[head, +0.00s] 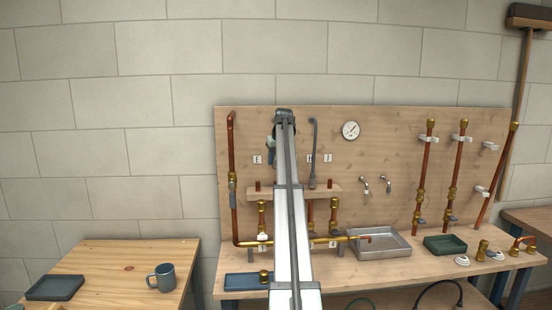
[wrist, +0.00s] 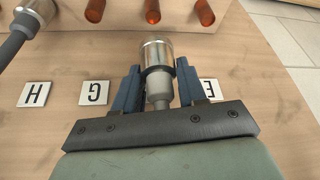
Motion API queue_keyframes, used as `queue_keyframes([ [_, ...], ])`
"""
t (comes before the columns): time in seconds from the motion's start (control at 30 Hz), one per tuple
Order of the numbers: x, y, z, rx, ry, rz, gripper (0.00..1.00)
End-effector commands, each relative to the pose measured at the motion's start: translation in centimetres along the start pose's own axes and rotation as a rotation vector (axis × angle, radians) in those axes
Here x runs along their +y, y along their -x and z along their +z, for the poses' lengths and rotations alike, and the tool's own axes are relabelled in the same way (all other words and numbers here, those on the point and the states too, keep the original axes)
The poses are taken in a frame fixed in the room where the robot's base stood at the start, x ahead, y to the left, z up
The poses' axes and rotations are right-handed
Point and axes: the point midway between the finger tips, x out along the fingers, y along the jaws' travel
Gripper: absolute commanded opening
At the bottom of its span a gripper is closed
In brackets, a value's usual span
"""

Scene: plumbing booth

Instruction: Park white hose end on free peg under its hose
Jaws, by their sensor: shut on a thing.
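My gripper (wrist: 158,82) is shut on a hose end (wrist: 158,55) with a silver metal collar and a pale grey sleeve; its colour looks grey rather than clearly white. In the wrist view the collar points toward a wooden ledge (wrist: 120,22). Three copper pegs (wrist: 152,12) show on the ledge, apart from the held collar. Another grey hose (wrist: 15,42) comes down to the ledge at the left. In the head view my arm hides most of my gripper (head: 271,148) and the held end. The ledge (head: 322,192) shows there, with the grey hose (head: 313,150) standing on it.
Letter tiles H (wrist: 34,94), G (wrist: 94,92) and a partly covered E (wrist: 212,88) are on the board. Copper pipes (head: 233,180), brass valves and a gauge (head: 351,130) surround the ledge. A metal tray (head: 385,249) stands on the bench. The wall above is clear.

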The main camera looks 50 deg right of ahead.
Motion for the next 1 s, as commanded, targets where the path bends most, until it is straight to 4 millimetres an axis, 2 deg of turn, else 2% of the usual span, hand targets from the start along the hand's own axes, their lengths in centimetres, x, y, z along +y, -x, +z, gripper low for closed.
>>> queue_keyframes([
  [0.6, 0.0, -3.6, 1.6, 0.000, -0.001, 0.001, 0.10],
  [1.0, 0.1, -4.4, 1.8, 0.001, -0.001, 0.001, 0.10],
])
